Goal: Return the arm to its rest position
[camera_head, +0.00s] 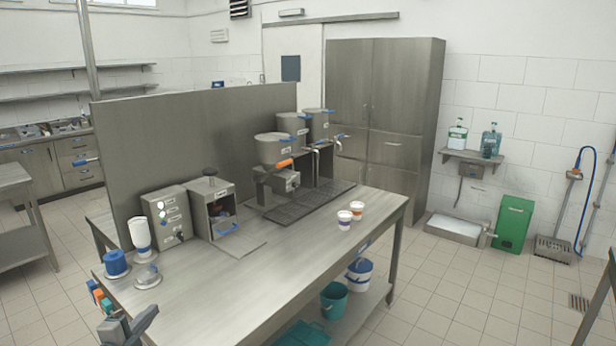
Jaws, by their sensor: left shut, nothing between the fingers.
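My left gripper (127,328) shows at the lower left corner, low beside the table's near left edge. It looks shut and holds nothing, and it is clear of the things on the table. The rest of my left arm is cut off by the frame. My right gripper is not in view. Two small white cups (344,219) with coloured bands stand upright on the steel table (240,290), one just behind the other.
A control box (166,216), an open-fronted box (212,208) and a dispenser with steel hoppers (275,150) line the table's back. A white cup stack (139,236) and blue container (116,263) stand at the left end. Buckets (334,300) sit on the shelf below. The table's front middle is clear.

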